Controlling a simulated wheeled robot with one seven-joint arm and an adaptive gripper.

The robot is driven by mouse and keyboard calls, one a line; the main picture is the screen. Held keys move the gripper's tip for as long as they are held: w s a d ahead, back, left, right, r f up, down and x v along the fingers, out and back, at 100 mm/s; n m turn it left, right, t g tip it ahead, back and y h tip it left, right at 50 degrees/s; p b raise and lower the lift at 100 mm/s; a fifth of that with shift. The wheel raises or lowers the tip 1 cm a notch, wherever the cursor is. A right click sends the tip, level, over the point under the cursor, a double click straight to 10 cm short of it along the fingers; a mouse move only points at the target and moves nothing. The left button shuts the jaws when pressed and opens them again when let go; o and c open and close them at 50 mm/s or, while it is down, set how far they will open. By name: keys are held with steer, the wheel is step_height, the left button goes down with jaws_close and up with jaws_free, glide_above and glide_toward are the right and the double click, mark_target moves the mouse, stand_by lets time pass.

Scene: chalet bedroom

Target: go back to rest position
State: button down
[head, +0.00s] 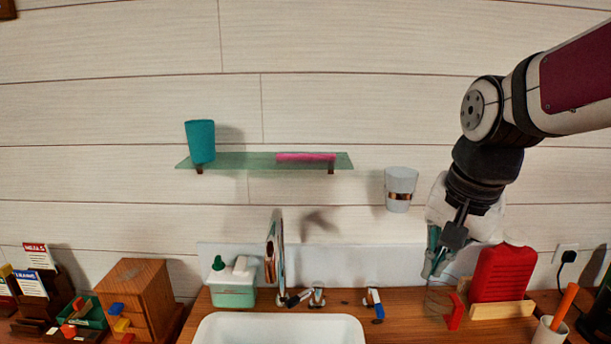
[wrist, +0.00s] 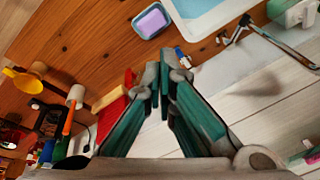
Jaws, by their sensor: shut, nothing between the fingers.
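My gripper (head: 434,268) hangs from my arm at the right of the head view, pointing down above the wooden counter, left of the red board. Its teal fingers are shut with nothing between them. In the wrist view the fingers (wrist: 163,85) meet at their tips, apart from the counter below. A clear glass-like container (head: 437,298) stands on the counter below the gripper; its outline is faint.
A white basin (head: 278,330) sits in the counter (head: 400,327). A white cup (head: 400,188) is wall-mounted left of my arm. A glass shelf (head: 250,161) holds a teal cup (head: 201,141). The upper wall area is clear.

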steer(key=s+n+t, duration=0.2)
steer(key=s+n, duration=0.5)
steer(key=s, duration=0.7)
steer(key=shift+a+r, duration=0.25)
steer(key=shift+a, duration=0.05)
